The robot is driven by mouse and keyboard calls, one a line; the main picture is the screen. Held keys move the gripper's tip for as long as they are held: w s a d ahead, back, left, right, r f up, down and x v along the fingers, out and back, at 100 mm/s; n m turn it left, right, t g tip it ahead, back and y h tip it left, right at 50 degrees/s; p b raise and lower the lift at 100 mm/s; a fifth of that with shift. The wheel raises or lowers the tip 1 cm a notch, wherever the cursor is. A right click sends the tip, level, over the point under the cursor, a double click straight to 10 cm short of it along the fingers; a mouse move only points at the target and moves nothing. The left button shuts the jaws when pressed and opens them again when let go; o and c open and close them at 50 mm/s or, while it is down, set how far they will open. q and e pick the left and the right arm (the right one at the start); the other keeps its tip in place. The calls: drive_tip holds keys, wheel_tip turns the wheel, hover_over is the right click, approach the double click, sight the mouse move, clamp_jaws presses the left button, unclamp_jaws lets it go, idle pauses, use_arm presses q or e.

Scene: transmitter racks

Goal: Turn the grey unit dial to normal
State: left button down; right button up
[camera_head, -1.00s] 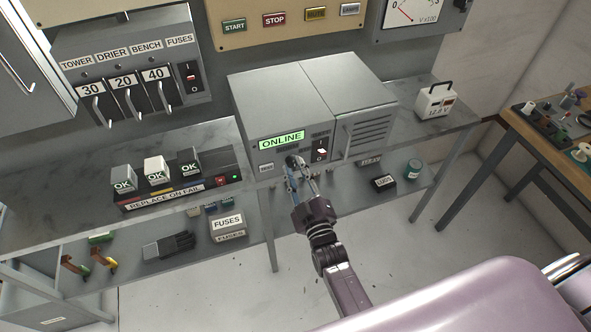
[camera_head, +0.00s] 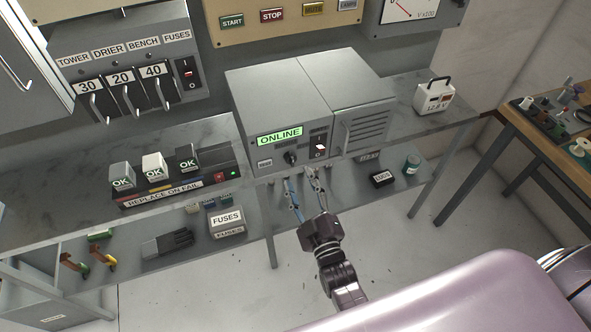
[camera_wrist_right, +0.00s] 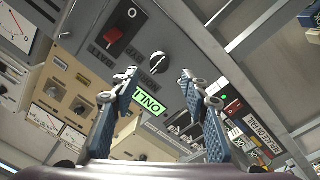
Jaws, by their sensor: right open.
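The grey unit (camera_head: 290,95) stands on the shelf, its green screen (camera_head: 279,137) reading ONLINE. Its black dial (camera_head: 290,158) is below the screen, uncovered. In the right wrist view the dial (camera_wrist_right: 157,63) shows a white pointer mark; the lettering around it is too small to read fully. A red switch (camera_head: 319,146) sits to the right of the dial. My right gripper (camera_head: 300,182) is open and empty, just below and in front of the unit's front face, apart from the dial. In the right wrist view its fingers (camera_wrist_right: 160,85) are spread either side of the dial. My left gripper is not in view.
A tray with several OK blocks (camera_head: 153,166) is left of the unit. A white meter box (camera_head: 434,97) stands to the right. Breaker levers (camera_head: 127,97) hang at the upper left.

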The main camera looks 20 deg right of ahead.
drive_tip(key=s, duration=0.6)
drive_tip(key=shift+s+f, duration=0.15)
drive_tip(key=s+a+f+m+g, duration=0.1)
drive_tip(key=s+f+g, duration=0.25)
drive_tip(key=f, duration=0.65)
drive_tip(key=s+f+m+g+y, duration=0.1)
drive_tip(key=s+f+g, duration=0.3)
drive_tip(key=f, duration=0.6)
drive_tip(key=s+a+f+m+g, duration=0.1)
drive_tip(key=s+f+g, duration=0.1)
drive_tip(key=s+f, duration=0.65)
drive_tip(key=s+d+f+m+g, duration=0.1)
drive_tip(key=s+d+f+g, duration=0.1)
drive_tip(key=s+f, duration=0.3)
drive_tip(key=s+d+f+g, duration=0.3)
drive_tip(key=s+f, duration=0.3)
drive_tip(key=s, duration=0.3)
drive_tip(key=s+d+f+m+g+h, duration=0.1)
drive_tip(key=s+d+f+g, duration=0.2)
drive_tip(key=s+f, duration=0.2)
drive_tip(key=s, duration=0.3)
drive_tip(key=shift+d+f+m, duration=0.2)
drive_tip(key=shift+m, duration=0.1)
